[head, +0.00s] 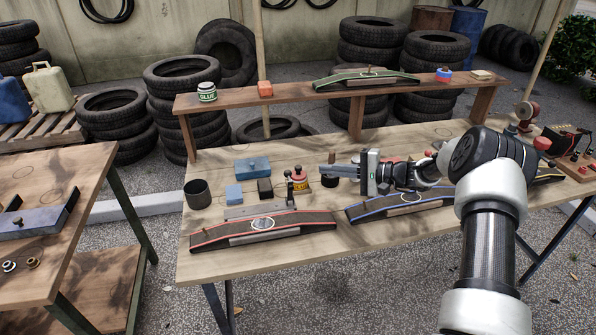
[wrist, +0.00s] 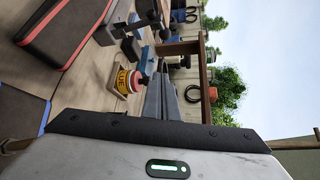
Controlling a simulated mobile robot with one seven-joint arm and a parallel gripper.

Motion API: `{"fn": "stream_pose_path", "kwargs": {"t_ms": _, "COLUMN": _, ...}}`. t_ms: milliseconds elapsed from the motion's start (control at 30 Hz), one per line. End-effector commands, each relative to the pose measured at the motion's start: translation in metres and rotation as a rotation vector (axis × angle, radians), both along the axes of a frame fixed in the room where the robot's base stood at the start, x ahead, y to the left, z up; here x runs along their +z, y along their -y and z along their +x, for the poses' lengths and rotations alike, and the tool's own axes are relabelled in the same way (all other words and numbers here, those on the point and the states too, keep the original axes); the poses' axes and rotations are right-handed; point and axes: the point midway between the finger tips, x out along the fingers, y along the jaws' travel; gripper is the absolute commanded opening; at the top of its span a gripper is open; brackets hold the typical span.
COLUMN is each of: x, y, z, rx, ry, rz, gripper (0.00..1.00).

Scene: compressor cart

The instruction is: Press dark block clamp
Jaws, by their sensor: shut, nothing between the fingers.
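A dark upright piece with a round knob (head: 289,188), possibly the clamp, stands just left of the bottle, behind the red-edged ramp (head: 263,229). My gripper (head: 326,170) is shut and empty, its fingers pointing left above the table, right of the bottle and apart from the dark block. Which piece is the clamp, I cannot tell for sure.
A blue-edged ramp (head: 400,205) lies below my arm. A dark cup (head: 198,194) and blue blocks (head: 252,167) stand at the left. A raised shelf (head: 330,93) with a green-edged ramp (head: 366,79) runs along the back. The table's front left edge is clear.

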Motion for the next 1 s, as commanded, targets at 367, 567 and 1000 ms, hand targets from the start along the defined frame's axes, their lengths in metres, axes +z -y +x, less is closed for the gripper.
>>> {"fn": "stream_pose_path", "kwargs": {"t_ms": 367, "x": -0.001, "y": -0.008, "z": 0.002, "rx": 0.003, "ry": -0.001, "rz": -0.001, "gripper": 0.0}}
{"fn": "stream_pose_path", "kwargs": {"t_ms": 567, "x": -0.009, "y": -0.041, "z": 0.013, "rx": 0.006, "ry": -0.002, "rz": -0.001, "gripper": 0.0}}
{"fn": "stream_pose_path", "kwargs": {"t_ms": 1000, "x": -0.013, "y": -0.094, "z": 0.017, "rx": 0.001, "ry": -0.004, "rz": -0.002, "gripper": 0.0}}
